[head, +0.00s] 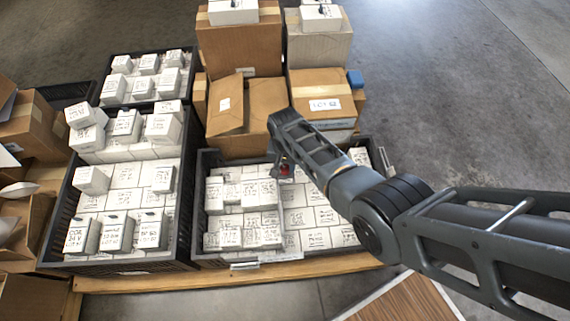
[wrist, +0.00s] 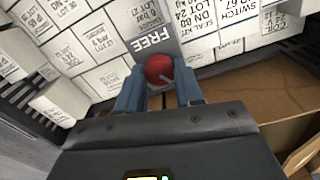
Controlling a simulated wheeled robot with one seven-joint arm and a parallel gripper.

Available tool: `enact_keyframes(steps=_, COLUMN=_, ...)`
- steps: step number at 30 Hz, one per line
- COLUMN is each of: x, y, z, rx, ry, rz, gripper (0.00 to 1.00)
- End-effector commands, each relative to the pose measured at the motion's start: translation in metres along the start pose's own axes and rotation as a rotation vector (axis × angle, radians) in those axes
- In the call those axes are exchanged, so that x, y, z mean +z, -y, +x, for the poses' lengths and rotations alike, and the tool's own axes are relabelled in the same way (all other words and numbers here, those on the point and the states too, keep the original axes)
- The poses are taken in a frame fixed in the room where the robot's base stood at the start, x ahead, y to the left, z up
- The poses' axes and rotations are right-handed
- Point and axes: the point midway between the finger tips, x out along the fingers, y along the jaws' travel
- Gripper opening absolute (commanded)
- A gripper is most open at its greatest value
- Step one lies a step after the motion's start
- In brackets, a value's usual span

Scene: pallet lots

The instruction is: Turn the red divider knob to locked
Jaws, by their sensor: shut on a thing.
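The red divider knob (wrist: 159,69) is round and sits between the two blue fingers of my gripper (wrist: 160,84) in the wrist view. The fingers are shut on it from both sides. A pale line shows on the knob's near side. The grey divider (wrist: 152,40) beyond it carries the word FREE, upside down in this view. No locked marking shows. In the head view a bit of the red knob (head: 285,169) shows below my gripper (head: 280,166), at the back of the right black crate; my arm hides part of the area.
The right black crate (head: 215,258) holds many white labelled boxes on both sides of the knob. Another black crate (head: 120,266) of white boxes stands left. Brown cartons (head: 240,48) are stacked behind. Open grey floor (head: 455,70) lies to the right.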

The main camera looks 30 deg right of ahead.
Motion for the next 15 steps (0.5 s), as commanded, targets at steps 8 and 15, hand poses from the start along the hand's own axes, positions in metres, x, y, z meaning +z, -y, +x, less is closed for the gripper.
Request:
enact_keyframes(steps=8, x=0.0006, y=-0.0001, z=0.0003, rx=0.0, ry=0.001, rz=0.087, gripper=0.05)
enact_keyframes(steps=15, x=0.0005, y=-0.0002, z=0.0004, rx=0.001, ry=0.001, rz=0.106, gripper=0.05)
